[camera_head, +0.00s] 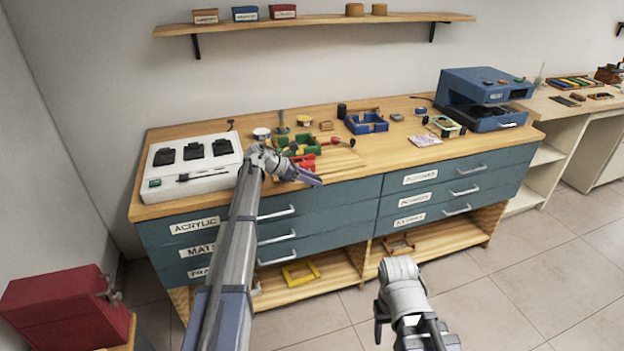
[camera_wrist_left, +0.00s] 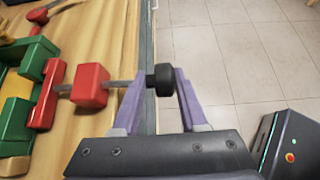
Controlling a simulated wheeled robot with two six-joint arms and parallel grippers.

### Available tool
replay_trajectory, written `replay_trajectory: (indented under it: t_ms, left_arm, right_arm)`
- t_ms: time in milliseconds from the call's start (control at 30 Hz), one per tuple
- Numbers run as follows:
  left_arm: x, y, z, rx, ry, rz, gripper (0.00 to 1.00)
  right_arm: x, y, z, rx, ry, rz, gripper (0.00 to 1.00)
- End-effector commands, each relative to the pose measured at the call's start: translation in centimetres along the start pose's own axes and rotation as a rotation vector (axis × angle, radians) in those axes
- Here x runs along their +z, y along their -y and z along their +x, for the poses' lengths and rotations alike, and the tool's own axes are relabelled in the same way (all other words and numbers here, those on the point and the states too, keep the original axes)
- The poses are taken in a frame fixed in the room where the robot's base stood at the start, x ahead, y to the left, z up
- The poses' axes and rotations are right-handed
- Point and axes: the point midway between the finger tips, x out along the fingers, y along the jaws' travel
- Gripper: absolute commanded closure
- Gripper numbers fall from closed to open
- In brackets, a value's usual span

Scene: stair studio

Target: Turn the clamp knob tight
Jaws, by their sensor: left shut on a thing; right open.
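The clamp has a red block (camera_wrist_left: 90,85) on a metal rod that ends in a black knob (camera_wrist_left: 160,80). Its red parts also show in the head view (camera_head: 303,159), beside a green frame (camera_head: 305,140) on the bench top. My left gripper (camera_head: 310,180) is at the front edge of the bench. In the left wrist view its two purple fingers (camera_wrist_left: 160,95) stand on either side of the knob, shut on it. In the head view the arm and fingers hide the knob. My right gripper (camera_head: 380,328) is open, low in front of the bench, and far from the clamp.
A white box with black pads (camera_head: 208,182) stands left on the bench (camera_head: 344,171). A blue tray (camera_head: 366,124) and a blue machine (camera_head: 484,99) are to the right. A red box (camera_head: 66,309) is at lower left. The floor at right is clear.

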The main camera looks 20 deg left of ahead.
Motion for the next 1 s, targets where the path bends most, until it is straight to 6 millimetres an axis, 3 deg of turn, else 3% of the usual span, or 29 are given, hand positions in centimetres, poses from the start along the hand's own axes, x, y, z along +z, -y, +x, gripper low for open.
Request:
replay_trajectory:
  t_ms: [67, 100, 233, 1000]
  left_arm:
    - [-0.02, 1.08, 0.24, -0.023, -0.006, 0.003, 1.00]
    - [-0.02, 1.09, 0.24, -0.023, -0.006, 0.003, 0.54]
    - [0.00, 0.97, 0.21, -0.022, -0.004, 0.003, 0.40]
    - [0.05, 0.38, -0.26, -0.014, -0.002, 0.001, 0.40]
  right_arm:
    - [0.00, 0.01, 0.06, 0.000, 0.000, 0.000, 0.40]
    - [0.00, 0.01, 0.06, 0.000, 0.000, 0.000, 0.40]
    - [0.00, 0.00, 0.05, 0.000, 0.000, 0.000, 0.40]
    - [0.01, -0.02, -0.22, 0.000, 0.000, 0.000, 0.40]
